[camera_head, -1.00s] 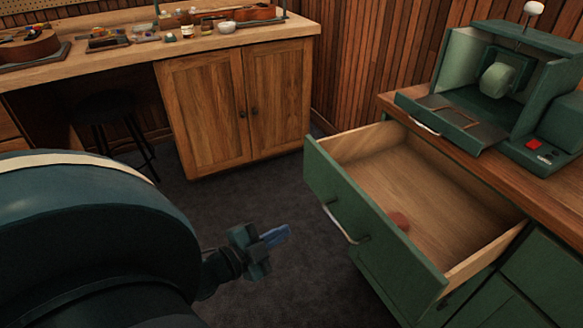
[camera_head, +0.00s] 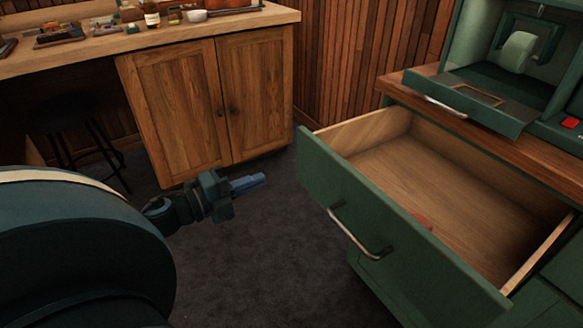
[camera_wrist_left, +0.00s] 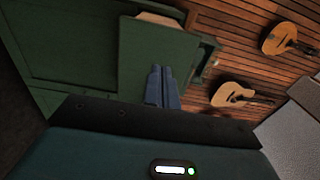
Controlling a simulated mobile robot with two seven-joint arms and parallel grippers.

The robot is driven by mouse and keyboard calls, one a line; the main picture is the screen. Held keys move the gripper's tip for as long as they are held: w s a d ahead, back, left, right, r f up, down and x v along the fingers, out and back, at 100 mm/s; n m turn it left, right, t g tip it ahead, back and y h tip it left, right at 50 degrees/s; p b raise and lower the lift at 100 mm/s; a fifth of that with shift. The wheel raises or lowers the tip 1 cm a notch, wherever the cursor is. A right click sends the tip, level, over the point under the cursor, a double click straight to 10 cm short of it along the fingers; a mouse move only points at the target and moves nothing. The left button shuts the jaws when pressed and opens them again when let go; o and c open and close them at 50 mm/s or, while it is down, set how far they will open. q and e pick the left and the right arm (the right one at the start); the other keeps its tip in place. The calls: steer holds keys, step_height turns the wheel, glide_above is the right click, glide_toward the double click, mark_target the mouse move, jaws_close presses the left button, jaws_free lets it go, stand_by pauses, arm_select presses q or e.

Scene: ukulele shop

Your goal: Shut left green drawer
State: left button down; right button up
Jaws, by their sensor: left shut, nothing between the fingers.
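The green drawer (camera_head: 385,235) stands pulled well out of the green cabinet at the right of the head view, with a curved metal handle on its front. Its wooden inside (camera_head: 440,190) shows, with a small reddish thing (camera_head: 422,220) lying in it, partly hidden by the front panel. My left gripper (camera_head: 262,180) is shut and empty, its blue fingers pointing right toward the drawer front, with a gap of floor between. In the left wrist view the shut fingers (camera_wrist_left: 161,85) show in front of the green drawer front (camera_wrist_left: 150,50). My right gripper is not in view.
A green machine (camera_head: 510,70) with a tray stands on the wooden counter above the drawer. A wooden cabinet (camera_head: 215,105) with a workbench top and a dark stool (camera_head: 65,120) stand behind. Dark floor between is clear. Two ukuleles (camera_wrist_left: 232,95) show in the left wrist view.

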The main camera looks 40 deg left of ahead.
mark_target(304, 162)
arm_select(q)
steer(key=b+x, duration=0.1)
steer(key=x, duration=0.9)
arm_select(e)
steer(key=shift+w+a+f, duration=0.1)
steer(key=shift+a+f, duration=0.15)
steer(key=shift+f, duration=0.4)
arm_select(q)
steer(key=shift+w, duration=0.1)
